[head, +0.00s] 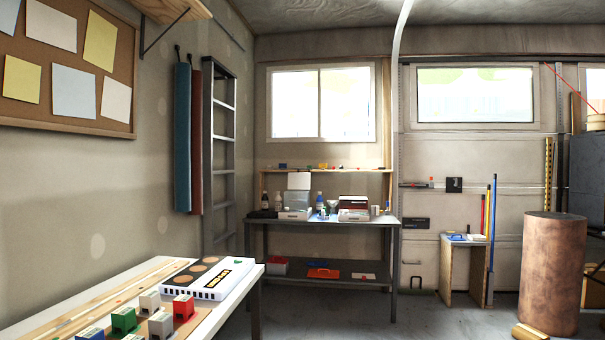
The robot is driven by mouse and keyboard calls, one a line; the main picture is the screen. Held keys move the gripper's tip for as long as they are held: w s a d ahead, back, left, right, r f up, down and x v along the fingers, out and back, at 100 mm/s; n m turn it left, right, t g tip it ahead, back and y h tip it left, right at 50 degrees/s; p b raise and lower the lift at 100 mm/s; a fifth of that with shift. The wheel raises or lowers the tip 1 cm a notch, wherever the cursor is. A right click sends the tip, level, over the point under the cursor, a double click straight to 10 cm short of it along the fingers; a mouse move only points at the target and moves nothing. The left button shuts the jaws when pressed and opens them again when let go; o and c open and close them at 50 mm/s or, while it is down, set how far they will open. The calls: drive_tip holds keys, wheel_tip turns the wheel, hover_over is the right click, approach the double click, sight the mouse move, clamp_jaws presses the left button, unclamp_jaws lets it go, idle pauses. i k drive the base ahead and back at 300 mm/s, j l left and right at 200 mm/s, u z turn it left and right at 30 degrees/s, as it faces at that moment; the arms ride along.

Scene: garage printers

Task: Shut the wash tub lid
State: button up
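The wash tub is most likely the pale, see-through tub (298,200) on the metal workbench against the back wall. A white lid (299,181) appears to stand upright above it, open; the hinge is too small to make out. Beside it to the right is a second boxy thing with a reddish-brown top (353,202), and I cannot tell what it is. My gripper is not in view.
The workbench (325,222) also bears several bottles and small items. A white table (240,290) with small coloured blocks and a white panel fills the lower left. A brown drum (552,270) stands at right. Grey floor (440,315) is open between them.

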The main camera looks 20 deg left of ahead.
sight(297, 180)
drive_tip(key=i+u, duration=0.2)
drive_tip(key=i, duration=0.5)
drive_tip(key=i+u, duration=0.1)
drive_tip(key=i, duration=3.25)
